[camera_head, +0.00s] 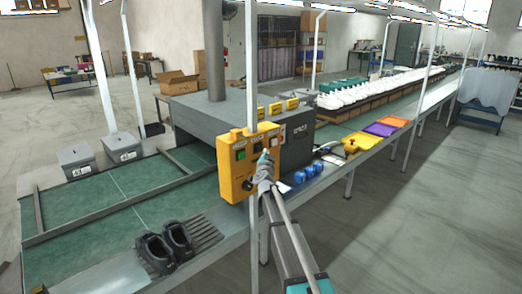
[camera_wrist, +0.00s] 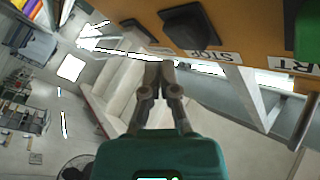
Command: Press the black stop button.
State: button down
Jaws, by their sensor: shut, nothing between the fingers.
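The yellow control box (camera_head: 233,184) is mounted on a post beside the green conveyor in the head view. In the wrist view its orange-yellow face fills the top right. The black stop button (camera_wrist: 190,28) stands out from that face, with an upside-down STOP label (camera_wrist: 203,59) next to it. My gripper (camera_wrist: 160,68) is shut and empty, with its fingertips just below the black button in the picture; contact cannot be told. In the head view my gripper (camera_head: 265,157) is at the right part of the box and hides some of its front.
A green button (camera_wrist: 308,32) with a START label sits right of the black one in the wrist view. Black shoes (camera_head: 163,247) lie on a rack at the front. Blue items (camera_head: 308,171) and coloured trays (camera_head: 380,129) lie right of the box.

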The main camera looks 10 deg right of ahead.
jog(key=shift+s+d, duration=0.65)
jog(key=shift+s, duration=0.25)
jog(key=shift+s+d, duration=0.6)
jog(key=shift+s, duration=0.25)
jog(key=s+a+f+n+g+y, duration=0.35)
jog(key=s+f, duration=0.25)
jog(key=s, duration=0.2)
jog(key=s+a+f+n+g+y, duration=0.3)
jog(key=s+f+n+g+y, duration=0.15)
jog(key=s+f, duration=0.35)
jog(key=s+d+f+g+h, duration=0.1)
jog(key=s+d+f+g, duration=0.1)
jog(key=s, duration=0.7)
jog(key=s+d+f+g+h, duration=0.2)
jog(key=s+g, duration=0.3)
jog(key=s, duration=0.4)
jog(key=s+d+f+n+g+h, duration=0.1)
jog(key=s+d+f+g+h, duration=0.1)
jog(key=s, duration=0.7)
jog(key=shift+s+f+g, duration=0.25)
jog(key=shift+f+g, duration=0.4)
jog(key=shift+g, duration=0.55)
